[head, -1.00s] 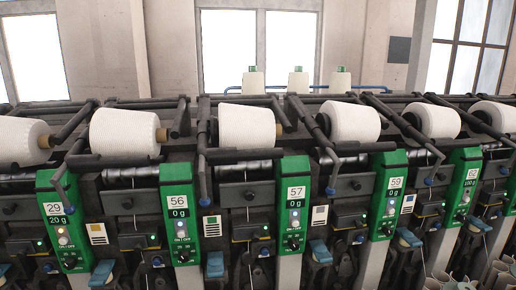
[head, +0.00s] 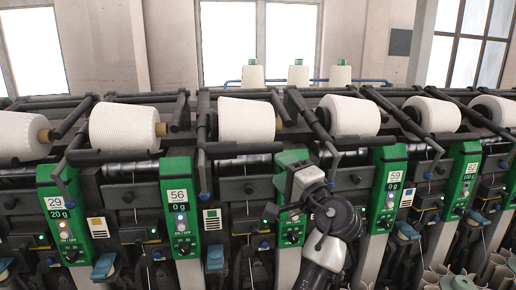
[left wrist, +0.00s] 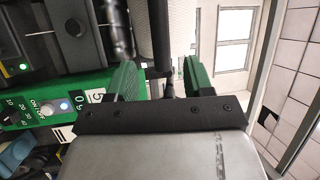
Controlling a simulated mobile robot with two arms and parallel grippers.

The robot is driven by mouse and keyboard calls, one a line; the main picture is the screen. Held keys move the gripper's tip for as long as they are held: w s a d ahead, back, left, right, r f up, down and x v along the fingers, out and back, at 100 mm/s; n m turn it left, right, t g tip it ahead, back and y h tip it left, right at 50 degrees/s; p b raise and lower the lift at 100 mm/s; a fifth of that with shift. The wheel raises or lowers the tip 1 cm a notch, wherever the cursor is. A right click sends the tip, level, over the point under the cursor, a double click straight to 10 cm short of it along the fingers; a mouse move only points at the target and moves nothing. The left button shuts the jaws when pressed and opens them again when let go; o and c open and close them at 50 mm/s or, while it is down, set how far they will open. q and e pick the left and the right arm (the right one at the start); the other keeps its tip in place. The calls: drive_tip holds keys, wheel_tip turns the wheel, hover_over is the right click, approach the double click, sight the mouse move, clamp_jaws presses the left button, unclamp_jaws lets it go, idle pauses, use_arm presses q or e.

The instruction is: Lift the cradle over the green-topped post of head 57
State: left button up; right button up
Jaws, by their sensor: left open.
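The green-topped post of head 57 (head: 293,238) stands mid-picture in the head view, its number hidden by my left gripper. The cradle (head: 240,148) is a dark bar frame around the white yarn cone (head: 246,120) left of that post. My left gripper (head: 284,171) is open in front of the post's upper part, fingers pointing left. In the left wrist view its green fingers (left wrist: 160,78) stand apart, and a dark cradle bar (left wrist: 160,40) shows between them; whether they touch it I cannot tell. My right gripper is out of view.
Similar heads stand close on both sides: green panel 56 (head: 178,215) to the left, panel 59 (head: 388,190) to the right. A hanging lever with a blue tip (head: 205,196) stands left of the cradle. Green-topped cones (head: 298,75) stand behind the machine.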

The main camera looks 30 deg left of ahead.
sight(261, 151)
use_arm(q)
drive_tip(key=p+x, duration=0.4)
drive_tip(key=x, duration=0.5)
drive_tip(key=shift+w+a+r, duration=0.15)
drive_tip(key=shift+w+a, duration=0.05)
drive_tip(key=shift+a, duration=0.05)
drive_tip(key=shift+w+a, duration=0.25)
drive_tip(key=shift+a, duration=0.2)
clamp_jaws()
